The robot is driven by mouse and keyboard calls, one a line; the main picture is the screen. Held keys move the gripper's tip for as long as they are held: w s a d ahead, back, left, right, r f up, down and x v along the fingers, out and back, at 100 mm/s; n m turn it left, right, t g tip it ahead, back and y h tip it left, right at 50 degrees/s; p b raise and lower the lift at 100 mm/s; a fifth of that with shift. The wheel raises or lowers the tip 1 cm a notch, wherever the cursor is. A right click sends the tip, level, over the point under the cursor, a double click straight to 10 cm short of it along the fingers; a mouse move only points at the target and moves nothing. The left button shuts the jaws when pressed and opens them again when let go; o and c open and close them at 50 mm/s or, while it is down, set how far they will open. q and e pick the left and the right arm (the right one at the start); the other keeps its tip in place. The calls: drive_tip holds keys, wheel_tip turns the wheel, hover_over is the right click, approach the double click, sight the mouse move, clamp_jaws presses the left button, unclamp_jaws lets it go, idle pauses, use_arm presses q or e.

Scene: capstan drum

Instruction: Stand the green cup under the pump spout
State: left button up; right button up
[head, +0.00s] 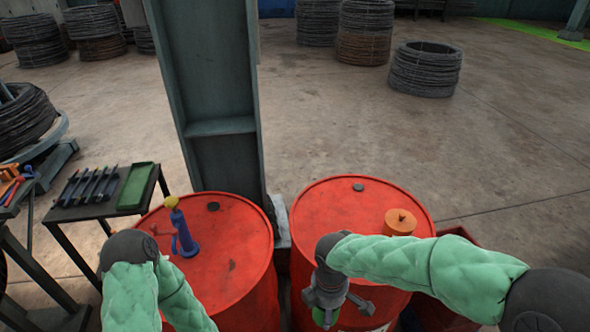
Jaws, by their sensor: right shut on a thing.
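A blue pump (183,236) with a yellow top stands upright on the left red drum (235,240). A small arm juts from its left side; I cannot make out the spout clearly. My right gripper (338,306) points down at the near side of the right red drum (318,215). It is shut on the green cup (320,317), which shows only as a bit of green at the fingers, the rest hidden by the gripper. My left arm comes in at the lower left beside the left drum; its gripper is hidden behind the arm.
An orange lidded pot (400,222) stands on the right drum. A black table (85,212) with a green tray (136,187) and several dark tools is at the left.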

drive_tip(key=shift+w+d+f+m, duration=0.3)
drive_tip(key=shift+f+m, duration=0.15)
drive_tip(key=shift+m, duration=0.25)
drive_tip(key=w+d+f+m+b, duration=0.1)
drive_tip(key=w+d+f+m, duration=0.2)
drive_tip(key=d+f+m, duration=0.2)
drive_tip(key=w+d+f+m+b, duration=0.2)
drive_tip(key=d+f+m, duration=0.3)
drive_tip(key=m, duration=0.6)
drive_tip(key=shift+w+f+m, duration=0.3)
drive_tip(key=shift+w+f, duration=0.1)
drive_tip(key=shift+w, duration=0.4)
drive_tip(key=shift+r, duration=0.1)
